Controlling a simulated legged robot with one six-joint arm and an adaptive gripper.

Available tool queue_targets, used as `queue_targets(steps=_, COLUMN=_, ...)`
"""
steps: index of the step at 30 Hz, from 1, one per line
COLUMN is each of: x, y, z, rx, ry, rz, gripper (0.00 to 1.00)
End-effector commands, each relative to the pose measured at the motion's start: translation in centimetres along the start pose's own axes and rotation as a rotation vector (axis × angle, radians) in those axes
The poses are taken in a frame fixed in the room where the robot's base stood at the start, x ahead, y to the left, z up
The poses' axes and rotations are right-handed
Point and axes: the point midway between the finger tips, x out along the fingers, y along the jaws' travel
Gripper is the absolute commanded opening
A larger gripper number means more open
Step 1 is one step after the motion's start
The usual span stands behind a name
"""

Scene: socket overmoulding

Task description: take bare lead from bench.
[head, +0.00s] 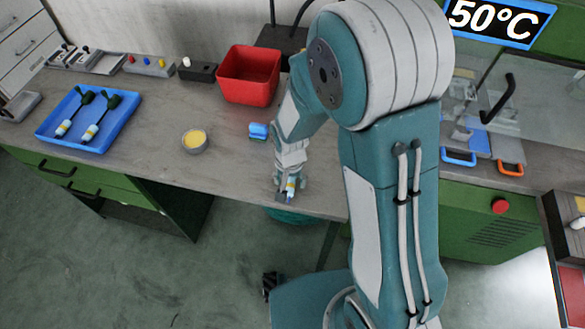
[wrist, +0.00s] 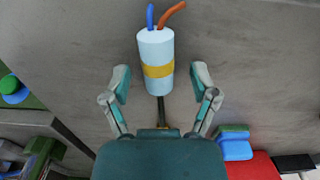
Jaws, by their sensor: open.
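The bare lead (wrist: 154,50) is a pale cylinder with a yellow band, a blue and an orange wire at one end and a dark stem at the other. In the wrist view it lies between the two fingers of my gripper (wrist: 160,80), which is open, with gaps on both sides. In the head view my gripper (head: 285,188) is low at the front edge of the bench (head: 230,176). A small part of the lead (head: 291,185) shows there; my gripper hides the rest.
A blue-green sponge (head: 258,131) lies close behind my gripper. A red bin (head: 248,75) stands further back. A bowl of yellow material (head: 194,141) and a blue tray (head: 56,131) holding two dark-green-ended leads (head: 97,120) are to the left. The bench between bowl and gripper is clear.

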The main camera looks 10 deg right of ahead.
Motion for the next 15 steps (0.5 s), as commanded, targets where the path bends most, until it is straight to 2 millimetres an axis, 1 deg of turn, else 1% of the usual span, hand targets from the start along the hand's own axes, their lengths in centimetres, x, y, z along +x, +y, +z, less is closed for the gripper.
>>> queue_targets(steps=1, x=-0.03, y=0.02, z=0.01, rx=0.000, ry=0.000, rz=0.000, gripper=0.67)
queue_targets(steps=2, x=-0.04, y=0.03, z=0.01, rx=0.000, ry=0.000, rz=0.000, gripper=0.54)
queue_targets(steps=3, x=-0.04, y=0.03, z=0.01, rx=0.000, ry=0.000, rz=0.000, gripper=0.36)
queue_targets(steps=5, x=-0.05, y=0.03, z=0.01, rx=0.000, ry=0.000, rz=0.000, gripper=0.09)
queue_targets(steps=6, x=-0.05, y=0.03, z=0.01, rx=0.000, ry=0.000, rz=0.000, gripper=0.00)
queue_targets(steps=15, x=-0.04, y=0.04, z=0.01, rx=0.000, ry=-0.001, rz=0.000, gripper=0.00)
